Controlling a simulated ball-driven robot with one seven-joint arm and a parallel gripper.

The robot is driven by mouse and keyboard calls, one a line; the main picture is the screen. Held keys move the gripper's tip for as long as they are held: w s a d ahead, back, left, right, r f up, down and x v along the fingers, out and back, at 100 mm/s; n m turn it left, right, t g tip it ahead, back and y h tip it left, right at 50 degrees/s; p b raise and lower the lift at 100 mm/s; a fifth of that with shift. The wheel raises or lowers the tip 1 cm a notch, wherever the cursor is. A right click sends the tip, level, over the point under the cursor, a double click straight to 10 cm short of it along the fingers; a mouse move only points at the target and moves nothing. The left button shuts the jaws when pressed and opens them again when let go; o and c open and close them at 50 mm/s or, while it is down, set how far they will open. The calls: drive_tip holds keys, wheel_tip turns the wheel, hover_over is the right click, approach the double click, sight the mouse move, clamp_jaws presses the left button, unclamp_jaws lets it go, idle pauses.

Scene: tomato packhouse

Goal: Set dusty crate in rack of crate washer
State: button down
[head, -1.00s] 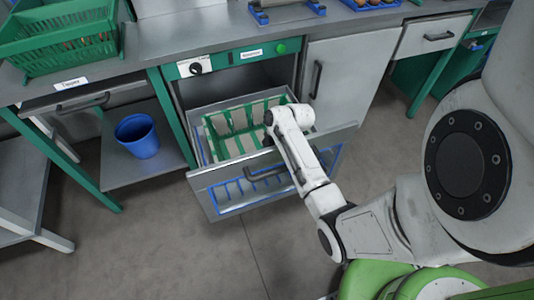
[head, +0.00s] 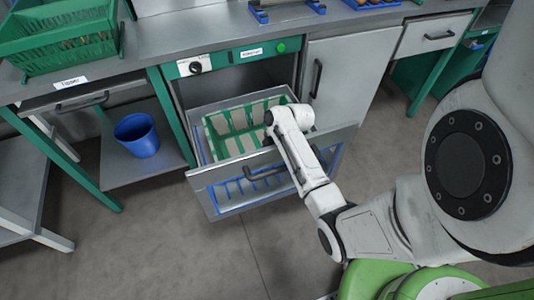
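The crate washer (head: 240,58) has its rack drawer (head: 205,182) pulled out, with blue rack wires showing through the front. My gripper (head: 268,132) is at the crate's right side, mostly hidden by my white wrist. Its fingers are too small and covered to show whether they are open or shut on the crate.
Green crates (head: 62,40) stand on the counter (head: 165,35) at the left. A blue bin (head: 137,136) is on the lower shelf left of the washer. A closed grey cupboard door (head: 340,75) is to the right. The floor in front of the drawer is clear.

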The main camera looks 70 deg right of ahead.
drive_tip(key=shift+f, duration=0.25)
drive_tip(key=c, duration=0.8)
unclamp_jaws()
drive_tip(key=c, duration=0.3)
drive_tip(key=shift+c, duration=0.2)
wheel_tip(320, 180, up, 15)
drive_tip(key=p, duration=1.4)
idle(0.4)
